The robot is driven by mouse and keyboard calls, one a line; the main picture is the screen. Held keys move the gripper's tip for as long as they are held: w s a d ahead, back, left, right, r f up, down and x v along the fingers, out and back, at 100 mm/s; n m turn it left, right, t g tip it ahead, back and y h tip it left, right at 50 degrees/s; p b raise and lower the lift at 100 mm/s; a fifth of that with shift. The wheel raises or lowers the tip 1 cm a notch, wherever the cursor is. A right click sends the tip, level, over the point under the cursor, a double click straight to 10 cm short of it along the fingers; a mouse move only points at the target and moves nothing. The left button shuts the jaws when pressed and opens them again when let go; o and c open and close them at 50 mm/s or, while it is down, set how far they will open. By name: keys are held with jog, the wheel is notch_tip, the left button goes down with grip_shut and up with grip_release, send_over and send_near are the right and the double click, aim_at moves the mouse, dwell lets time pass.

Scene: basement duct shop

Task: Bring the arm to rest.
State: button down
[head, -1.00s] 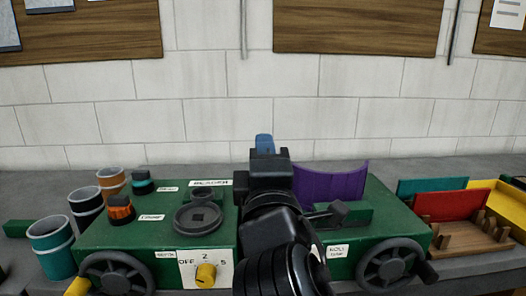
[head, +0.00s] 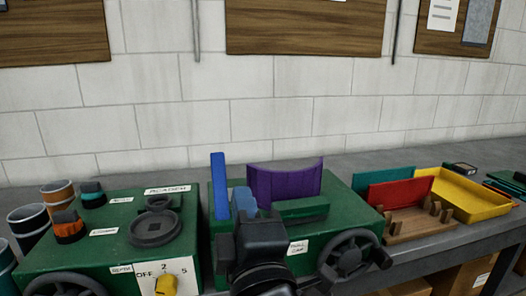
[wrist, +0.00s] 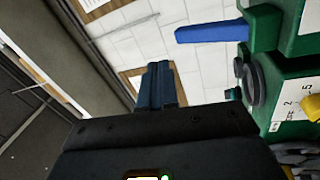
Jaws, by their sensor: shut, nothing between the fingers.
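My gripper (head: 244,202) is in front of the right green machine (head: 340,208), low in the middle of the head view. Its blue fingers are together and empty. In the wrist view, the shut fingers (wrist: 160,84) point towards the wall, with open space around their tips. A blue upright bar (head: 219,186) stands at the left end of the right machine, just left of the fingers in the head view. The bar also shows in the wrist view (wrist: 211,32), apart from the fingers. My wrist hides part of the machine's front.
The left green machine (head: 110,225) has a yellow knob (head: 166,285) and a dark round plate (head: 155,228). A purple curved sheet (head: 283,182) stands on the right machine. Cups stand at left. A wooden rack (head: 420,222) and a yellow tray (head: 463,195) lie at right.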

jog(key=s+d+f+m+g+h, duration=0.1)
jog(key=s+d+f+m, duration=0.3)
jog(key=s+d+f, duration=0.4)
jog(key=s+d+f+m+g+h, duration=0.1)
jog(key=s+d+f+m, duration=0.3)
jog(key=s+d+f, duration=0.45)
jog(key=s+d+f+m+g+h, duration=0.1)
jog(key=s+d+m, duration=0.4)
jog(key=s, duration=0.6)
jog(key=s+d+f+m+g+h, duration=0.1)
jog(key=s+d+m, duration=0.3)
jog(key=s, duration=0.7)
jog(key=shift+d+f+m+g+h, duration=0.45)
jog(key=shift+m+h, duration=0.35)
jog(key=shift+m, duration=0.4)
jog(key=shift+a, duration=0.1)
